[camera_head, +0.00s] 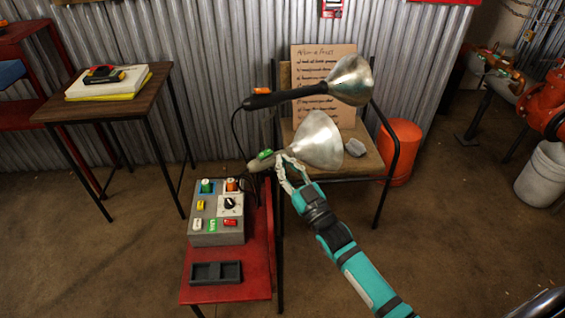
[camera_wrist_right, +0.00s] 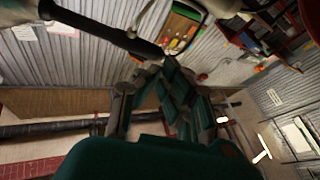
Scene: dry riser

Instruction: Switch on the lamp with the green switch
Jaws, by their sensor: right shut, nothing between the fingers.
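The lamp with the green switch (camera_head: 320,140) has a silver cone shade and lies on its side at the chair's front. Its green switch (camera_head: 265,154) sits on the handle, left of the shade. A second lamp (camera_head: 350,80) with a silver shade, black handle and orange switch (camera_head: 262,91) is above it. My right gripper (camera_head: 281,160) is shut and empty, its tips close to the green-switch lamp between switch and shade; I cannot tell whether they touch. In the right wrist view a dark handle (camera_wrist_right: 100,28) crosses beyond the fingers. My left gripper is not in view.
A grey control box (camera_head: 217,222) with coloured switches and a dark tray (camera_head: 216,272) stand on a red stand (camera_head: 252,285). A chair (camera_head: 360,166) bears a cardboard sign (camera_head: 310,65). An orange bucket (camera_head: 402,150) is behind. A wooden side table (camera_head: 140,90) stands left.

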